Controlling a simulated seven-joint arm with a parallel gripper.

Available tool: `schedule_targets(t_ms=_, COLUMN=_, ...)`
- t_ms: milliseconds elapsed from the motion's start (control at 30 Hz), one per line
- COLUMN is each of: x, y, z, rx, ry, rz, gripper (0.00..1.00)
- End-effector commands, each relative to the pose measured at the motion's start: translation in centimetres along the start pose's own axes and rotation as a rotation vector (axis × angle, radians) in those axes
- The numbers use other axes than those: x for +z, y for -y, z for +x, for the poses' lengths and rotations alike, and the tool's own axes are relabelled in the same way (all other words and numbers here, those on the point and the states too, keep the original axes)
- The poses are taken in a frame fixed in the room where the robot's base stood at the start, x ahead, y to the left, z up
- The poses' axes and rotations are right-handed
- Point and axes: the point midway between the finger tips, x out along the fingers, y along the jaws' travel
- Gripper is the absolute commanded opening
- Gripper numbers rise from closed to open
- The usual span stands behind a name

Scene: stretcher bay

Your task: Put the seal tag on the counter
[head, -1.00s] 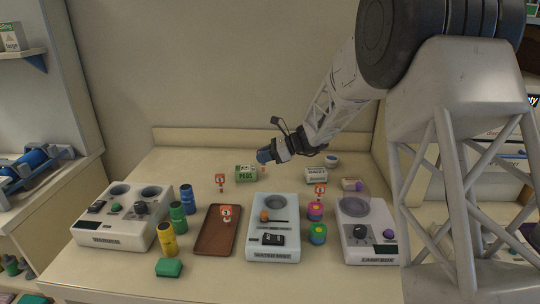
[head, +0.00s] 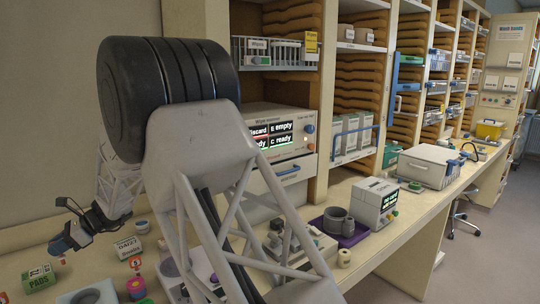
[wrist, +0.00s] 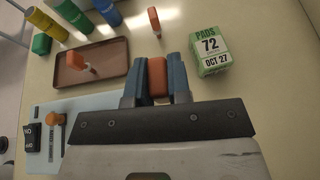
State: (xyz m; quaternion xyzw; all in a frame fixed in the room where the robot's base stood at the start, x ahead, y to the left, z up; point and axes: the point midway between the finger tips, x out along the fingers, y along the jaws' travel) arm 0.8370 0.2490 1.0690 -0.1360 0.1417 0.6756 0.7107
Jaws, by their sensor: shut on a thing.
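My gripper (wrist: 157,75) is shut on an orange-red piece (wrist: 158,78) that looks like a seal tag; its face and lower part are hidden. In the head view my gripper (head: 62,244) is at the lower left, close above the green PADS box (head: 38,277), with a bit of orange below the fingertips. In the wrist view another orange tag (wrist: 153,18) stands on the counter (wrist: 118,32), and one more (wrist: 78,62) is in the brown tray (wrist: 62,78). In the head view a red tag (head: 135,262) shows by a pink spool.
The PADS box (wrist: 208,50) is right of my fingers in the wrist view. A gauze box (head: 127,248) is near my gripper. The counter on the right holds a dispenser (head: 375,203), a purple tray (head: 352,238) and a grey case (head: 428,166); its front strip (head: 400,240) is bare.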

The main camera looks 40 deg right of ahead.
Motion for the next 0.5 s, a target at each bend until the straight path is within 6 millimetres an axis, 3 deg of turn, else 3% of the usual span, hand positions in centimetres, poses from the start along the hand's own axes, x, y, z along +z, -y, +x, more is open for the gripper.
schedule_targets(t_ms=500, x=-0.5, y=2.1, z=-3.0, rx=-0.222, ry=-0.002, rz=0.088, gripper=0.0)
